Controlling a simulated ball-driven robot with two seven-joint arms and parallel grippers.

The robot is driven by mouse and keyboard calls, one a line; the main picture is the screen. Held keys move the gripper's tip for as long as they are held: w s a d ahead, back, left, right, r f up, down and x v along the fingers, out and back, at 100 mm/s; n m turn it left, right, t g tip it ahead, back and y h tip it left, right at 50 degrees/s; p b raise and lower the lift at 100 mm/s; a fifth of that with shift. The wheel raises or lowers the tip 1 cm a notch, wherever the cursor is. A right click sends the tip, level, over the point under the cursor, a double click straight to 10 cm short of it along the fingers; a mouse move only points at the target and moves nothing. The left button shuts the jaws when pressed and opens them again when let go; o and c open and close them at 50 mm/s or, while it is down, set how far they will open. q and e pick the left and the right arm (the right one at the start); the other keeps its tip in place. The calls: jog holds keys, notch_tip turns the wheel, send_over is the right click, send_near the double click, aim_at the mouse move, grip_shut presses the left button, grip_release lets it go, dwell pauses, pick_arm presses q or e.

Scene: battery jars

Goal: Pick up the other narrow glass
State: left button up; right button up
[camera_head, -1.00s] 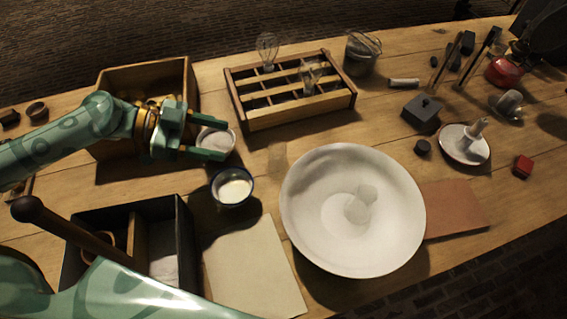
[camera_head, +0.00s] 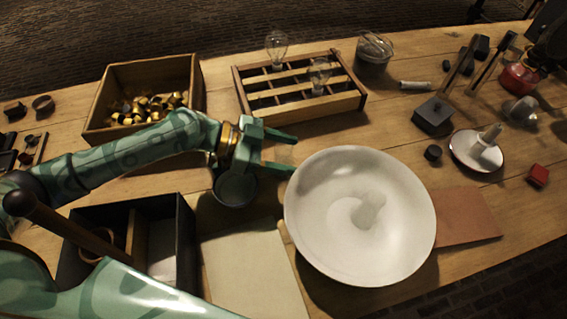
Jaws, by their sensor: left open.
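My left gripper (camera_head: 294,154) reaches in from the left, open, with its two fingers pointing right toward the rim of the large white bowl (camera_head: 318,248). No narrow glass shows clearly between or near the fingers; the spot is dim, and clear glass is hard to make out there. A faint greyish, see-through shape (camera_head: 370,209) shows inside the white bowl; I cannot tell whether it is glass or a reflection. Two clear bulb-shaped glass pieces, one at the back (camera_head: 277,47) and one in front (camera_head: 319,74), stand in the divided wooden rack (camera_head: 310,109). My right gripper is not in view.
A small dark-rimmed bowl (camera_head: 235,189) sits just below my left gripper. A wooden box (camera_head: 103,97) of brass pieces stands behind my arm. A dark divided box (camera_head: 187,240) and a pale board (camera_head: 255,275) lie in front. A lidded glass jar (camera_head: 373,56) stands behind.

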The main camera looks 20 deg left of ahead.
pick_arm(q)
jog(key=c, duration=1.2)
